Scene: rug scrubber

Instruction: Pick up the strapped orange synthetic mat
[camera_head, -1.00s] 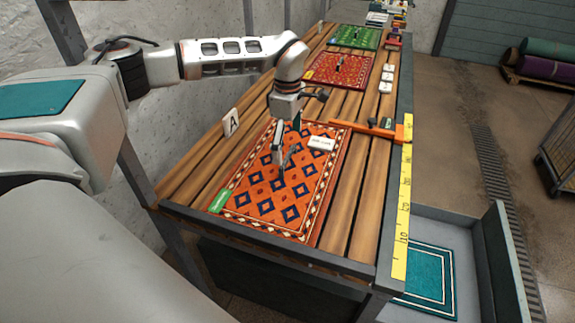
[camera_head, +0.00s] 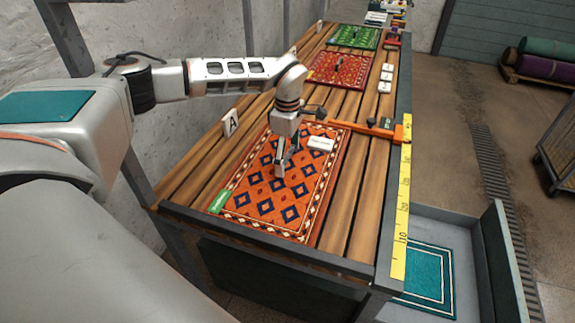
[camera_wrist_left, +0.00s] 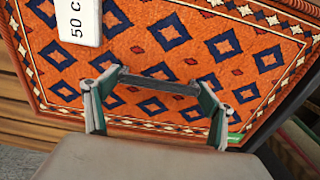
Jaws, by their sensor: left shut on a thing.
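The orange patterned mat (camera_head: 260,205) with blue diamonds lies on the slatted wooden table, and it fills most of the left wrist view (camera_wrist_left: 205,50). My left gripper (camera_head: 281,166) points down over the middle of the mat. In the left wrist view a dark strap or handle bar (camera_wrist_left: 160,82) spans between the fingertips, and the gripper is shut on it. The fingers hide part of the strap in the head view. A white tag (camera_head: 321,144) and a green label (camera_head: 220,201) lie on the mat. My right gripper is out of view.
An orange bar (camera_head: 365,130) crosses the table behind the mat, beside a yellow ruler (camera_head: 402,215) on the right edge. A red mat (camera_head: 342,69) and a green mat (camera_head: 355,37) lie farther back. A marker "A" (camera_head: 230,123) stands left. A grey bin (camera_head: 470,232) holds a teal mat.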

